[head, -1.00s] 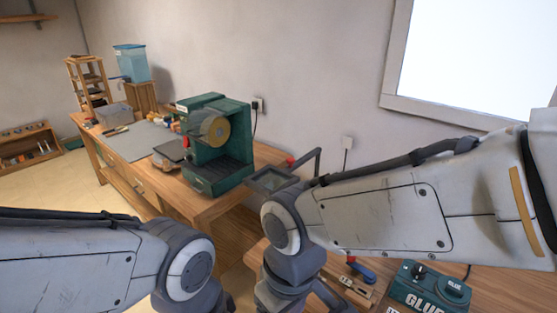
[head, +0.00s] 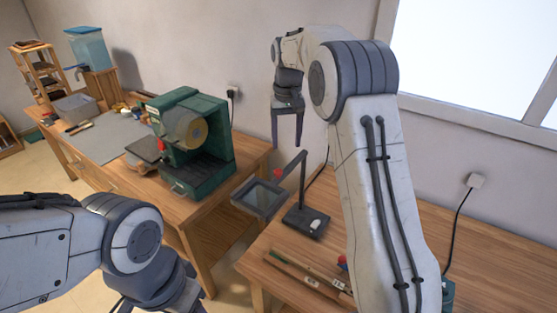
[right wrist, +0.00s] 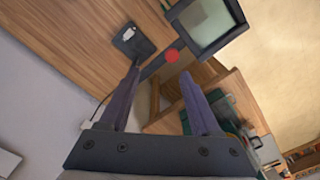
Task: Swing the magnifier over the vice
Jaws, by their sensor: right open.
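The magnifier has a dark square-framed lens (head: 260,198) on a dark jointed arm (head: 291,172), with a red knob (head: 277,173) and a dark base (head: 305,222) on the near bench. Its lens sticks out past the bench's left edge. The right wrist view also shows the lens (right wrist: 206,22), knob (right wrist: 172,55) and base (right wrist: 134,40). My right gripper (head: 287,143) is open and empty above the magnifier; in its wrist view the knob appears just beyond and between the fingertips (right wrist: 160,75). I cannot make out a vice. My left arm is at lower left, its fingers out of frame.
A green machine (head: 188,145) with a round wheel stands on the far bench, left of the lens. My right arm covers part of the near bench (head: 400,210). Wooden strips (head: 303,272) lie at its front. A wall socket (head: 477,181) has a cable.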

